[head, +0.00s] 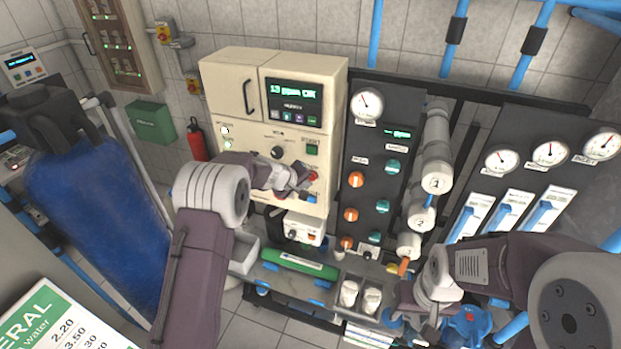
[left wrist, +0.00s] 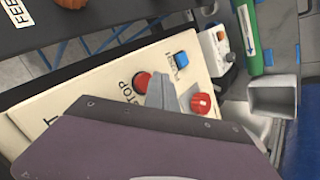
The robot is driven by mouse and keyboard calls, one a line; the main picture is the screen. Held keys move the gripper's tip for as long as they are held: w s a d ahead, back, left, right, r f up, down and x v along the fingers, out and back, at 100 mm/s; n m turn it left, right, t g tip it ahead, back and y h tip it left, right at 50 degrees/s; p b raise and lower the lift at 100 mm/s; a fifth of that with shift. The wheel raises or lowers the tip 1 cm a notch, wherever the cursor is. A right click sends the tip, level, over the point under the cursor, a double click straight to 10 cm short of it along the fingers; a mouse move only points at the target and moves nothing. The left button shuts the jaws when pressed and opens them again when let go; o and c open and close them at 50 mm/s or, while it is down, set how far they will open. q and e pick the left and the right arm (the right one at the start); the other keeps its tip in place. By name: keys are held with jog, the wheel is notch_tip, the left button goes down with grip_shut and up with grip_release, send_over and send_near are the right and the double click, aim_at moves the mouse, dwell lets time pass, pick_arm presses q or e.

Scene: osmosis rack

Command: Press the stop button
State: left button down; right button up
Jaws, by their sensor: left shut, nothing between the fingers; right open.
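The red stop button (head: 313,175) is on the lower right of the cream control cabinet (head: 226,100). In the left wrist view the red button (left wrist: 142,82) shows beside the printed word STOP. My left gripper (head: 300,188) is shut and empty, close in front of the panel just left of the button. In the left wrist view its grey fingers (left wrist: 162,92) reach up beside the button and overlap its edge; I cannot tell whether they touch it. My right gripper (head: 410,318) is open, low on the right near the bench, away from the panel.
A blue button (left wrist: 181,58) and a red knob (left wrist: 201,103) sit near the stop button. A green button (head: 312,150) is above it. A dark gauge panel (head: 378,135) stands to the right. A tray with white cups (head: 349,293) is below.

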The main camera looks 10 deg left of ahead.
pick_arm(q)
jog(key=shift+w, duration=0.1)
dwell(0.7)
jog(key=shift+w+d+p, duration=0.1)
jog(key=shift+w+p, duration=0.2)
jog(key=shift+w+d+p, duration=0.1)
jog(key=shift+w+p, duration=0.35)
jog(key=shift+p, duration=0.05)
dwell(0.6)
jog(key=s+b, duration=0.1)
jog(key=b, duration=0.1)
jog(key=shift+s+a+b, duration=0.2)
jog(key=shift+s+b, duration=0.1)
jog(key=shift+s, duration=0.05)
dwell(0.3)
